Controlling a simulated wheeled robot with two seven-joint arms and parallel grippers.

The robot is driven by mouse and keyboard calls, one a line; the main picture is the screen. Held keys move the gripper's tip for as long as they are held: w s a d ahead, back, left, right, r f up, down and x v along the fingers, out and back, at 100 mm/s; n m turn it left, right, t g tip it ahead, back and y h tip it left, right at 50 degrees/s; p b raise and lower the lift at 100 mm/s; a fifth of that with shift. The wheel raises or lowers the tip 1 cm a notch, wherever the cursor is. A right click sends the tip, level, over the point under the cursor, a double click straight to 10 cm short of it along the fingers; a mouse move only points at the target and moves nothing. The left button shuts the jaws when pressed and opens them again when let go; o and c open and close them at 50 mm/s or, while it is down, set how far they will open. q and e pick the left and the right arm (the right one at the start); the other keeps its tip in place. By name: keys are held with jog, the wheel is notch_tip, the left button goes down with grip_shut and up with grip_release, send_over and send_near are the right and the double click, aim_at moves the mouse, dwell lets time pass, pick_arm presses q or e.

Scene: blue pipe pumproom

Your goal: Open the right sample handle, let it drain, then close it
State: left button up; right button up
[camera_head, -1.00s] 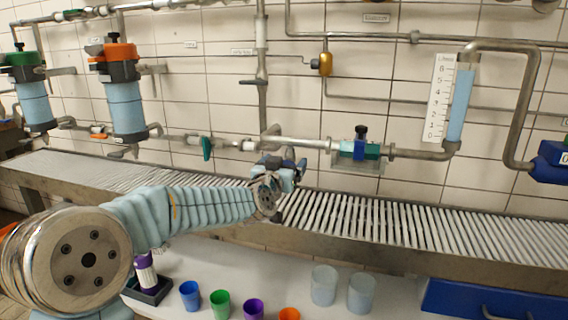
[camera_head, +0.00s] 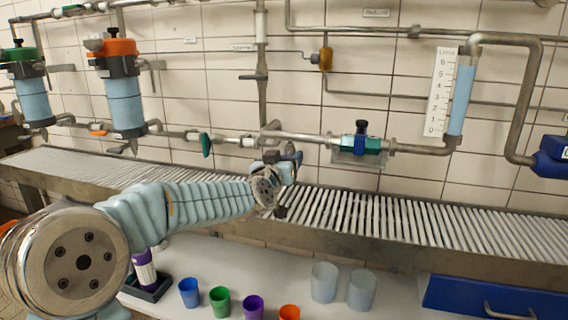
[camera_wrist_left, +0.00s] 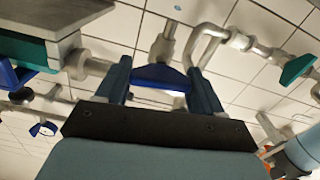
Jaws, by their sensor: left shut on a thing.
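My left gripper (camera_head: 287,163) is at the pipe junction above the slatted bench, in the middle of the head view. In the left wrist view, the left gripper (camera_wrist_left: 160,77) has its two blue fingers on either end of a dark blue handle (camera_wrist_left: 160,79) and is shut on it. A metal pipe stub rises behind the handle. In the head view the gripper mostly hides this handle. A green handle (camera_head: 206,145) hangs on the same pipe further left. My right gripper is not in view.
A green and blue valve block (camera_head: 360,145) is right of the gripper, with a level gauge (camera_head: 461,100) beyond. The slatted bench (camera_head: 400,218) runs below. Several coloured cups (camera_head: 219,302) and two clear beakers (camera_head: 324,282) stand on the lower table.

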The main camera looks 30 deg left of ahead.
pick_arm(q)
jog(key=n+b, duration=0.2)
jog(key=shift+f+n, duration=0.2)
jog(key=shift+n, duration=0.1)
jog(key=n+b, duration=0.3)
jog(key=n, duration=0.2)
jog(key=shift+a, duration=0.15)
jog(key=n+b, duration=0.2)
jog(key=n, duration=0.3)
jog(key=shift+n+b, duration=0.35)
jog(key=shift+n, duration=0.05)
jog(key=shift+n+b, duration=0.5)
jog(key=shift+n, duration=1)
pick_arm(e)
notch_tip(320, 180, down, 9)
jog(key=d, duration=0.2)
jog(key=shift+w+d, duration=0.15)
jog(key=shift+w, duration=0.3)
pick_arm(q)
jog(key=shift+f+n, duration=0.1)
jog(key=shift+n, duration=0.2)
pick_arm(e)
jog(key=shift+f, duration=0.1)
pick_arm(q)
jog(key=o, duration=1)
jog(key=shift+a, duration=0.1)
jog(key=shift+s, duration=0.2)
